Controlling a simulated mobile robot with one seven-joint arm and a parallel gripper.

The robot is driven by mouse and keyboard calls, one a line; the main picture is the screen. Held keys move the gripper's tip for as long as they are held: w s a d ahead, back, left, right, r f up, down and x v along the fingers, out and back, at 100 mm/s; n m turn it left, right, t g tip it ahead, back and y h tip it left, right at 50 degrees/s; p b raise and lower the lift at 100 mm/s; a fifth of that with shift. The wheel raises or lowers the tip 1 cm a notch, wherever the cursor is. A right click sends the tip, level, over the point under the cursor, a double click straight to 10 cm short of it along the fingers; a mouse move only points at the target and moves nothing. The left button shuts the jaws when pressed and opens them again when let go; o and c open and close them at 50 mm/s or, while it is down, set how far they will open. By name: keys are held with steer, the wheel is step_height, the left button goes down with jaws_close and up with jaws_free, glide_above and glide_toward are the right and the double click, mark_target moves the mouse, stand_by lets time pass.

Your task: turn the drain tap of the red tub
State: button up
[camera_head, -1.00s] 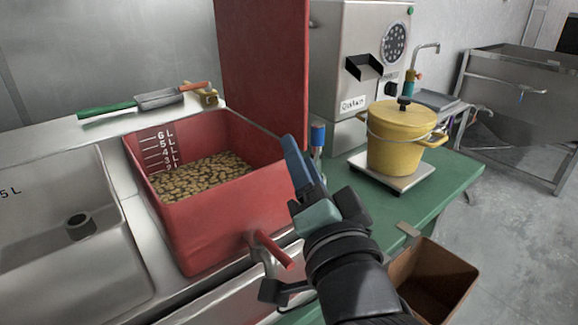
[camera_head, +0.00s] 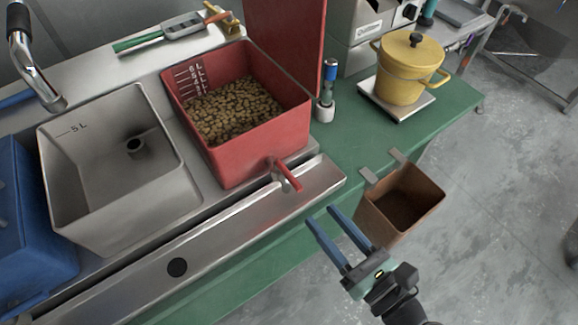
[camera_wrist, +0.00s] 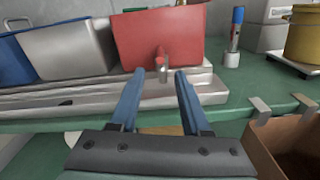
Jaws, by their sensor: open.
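The red tub (camera_head: 248,148) holds brown beans and stands on the steel counter, with litre marks on its inner wall. Its drain tap, with a red lever handle (camera_head: 289,176), sticks out from the lower front wall over the steel ledge. My gripper (camera_head: 321,213) is open and empty, in front of the counter and to the lower right of the tap. In the wrist view the open fingers (camera_wrist: 159,73) point towards the tub, and the tap (camera_wrist: 161,62) shows between and beyond their tips, apart from them.
A brown bin (camera_head: 402,200) hangs at the green counter's front edge, close to the right of my gripper. A grey tub (camera_head: 75,200) and a blue tub (camera_head: 30,240) stand to the left. A yellow pot (camera_head: 403,72) sits on a scale at the back right.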

mark_target(279, 164)
steer(key=x, duration=1.1)
steer(key=shift+w+a, duration=0.2)
steer(key=shift+w, duration=0.15)
jaws_close()
stand_by(0.8)
